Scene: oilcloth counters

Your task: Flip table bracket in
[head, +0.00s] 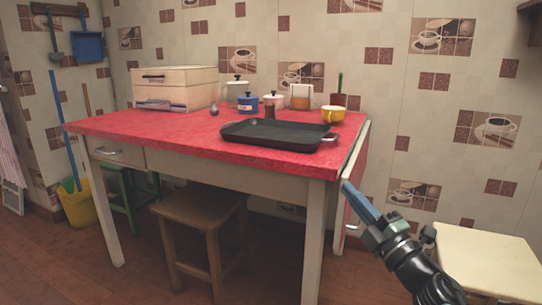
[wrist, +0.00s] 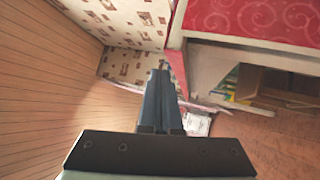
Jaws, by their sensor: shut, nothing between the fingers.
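The red-topped table (head: 190,132) stands against the tiled wall. At its right end a narrow red drop leaf with a pale edge (head: 356,150) hangs down. A small pale piece (head: 352,227) sticks out low by the leaf, behind my gripper; I cannot tell whether it is the table bracket. My gripper (head: 347,186) is shut and empty, just right of the table's front right corner, beside the leaf. In the wrist view the closed dark fingers (wrist: 159,75) point along the table's end, with the red tabletop (wrist: 250,14) at upper right. Contact with the leaf is unclear.
A black tray (head: 280,134), a yellow cup (head: 333,114) and several canisters stand on the table. A wooden stool (head: 200,205) is under it. A pale stool (head: 485,262) stands right of my arm. A yellow bucket (head: 78,207) is at far left.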

